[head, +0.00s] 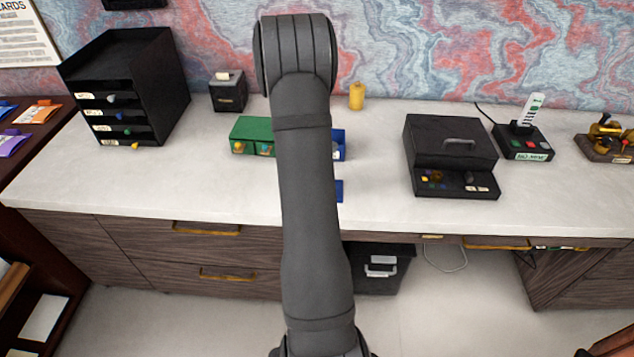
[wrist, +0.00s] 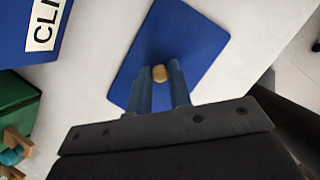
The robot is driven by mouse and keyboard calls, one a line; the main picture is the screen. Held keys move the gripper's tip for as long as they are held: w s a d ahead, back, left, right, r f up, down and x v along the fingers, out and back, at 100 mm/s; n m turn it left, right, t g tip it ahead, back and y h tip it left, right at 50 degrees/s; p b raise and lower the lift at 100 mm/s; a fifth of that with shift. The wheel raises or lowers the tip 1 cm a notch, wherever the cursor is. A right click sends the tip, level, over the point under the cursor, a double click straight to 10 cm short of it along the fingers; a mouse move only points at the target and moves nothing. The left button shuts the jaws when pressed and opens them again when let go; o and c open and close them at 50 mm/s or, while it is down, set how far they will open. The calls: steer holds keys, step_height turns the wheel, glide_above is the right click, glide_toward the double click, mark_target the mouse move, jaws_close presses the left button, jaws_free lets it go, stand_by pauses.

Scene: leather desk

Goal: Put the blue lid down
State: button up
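The blue lid (wrist: 200,45) is a flat blue panel with a small round wooden knob (wrist: 159,73). In the wrist view it lies below my gripper (wrist: 159,76), whose two fingers close on either side of the knob. In the head view only a blue edge of the lid (head: 340,190) shows beside my arm, near the desk's front edge. Whether the lid touches the white top or hangs just above it I cannot tell. The blue box (head: 340,144) stands farther back, partly hidden by my arm; its labelled side (wrist: 45,25) shows in the wrist view.
A green box (head: 250,130) with wooden-knobbed fronts stands left of the blue box. A black drawer unit (head: 130,85) is at the left and a black case (head: 450,145) at the right. A yellow bottle (head: 356,96) stands behind. The white top is clear at the front left.

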steer(key=o, duration=0.4)
steer(key=shift+c, duration=0.2)
steer(key=shift+r, duration=0.1)
steer(key=v, duration=1.2)
steer(key=x, duration=1.2)
step_height(320, 180, up, 3)
steer(key=shift+f, duration=0.2)
steer(key=shift+r, duration=0.7)
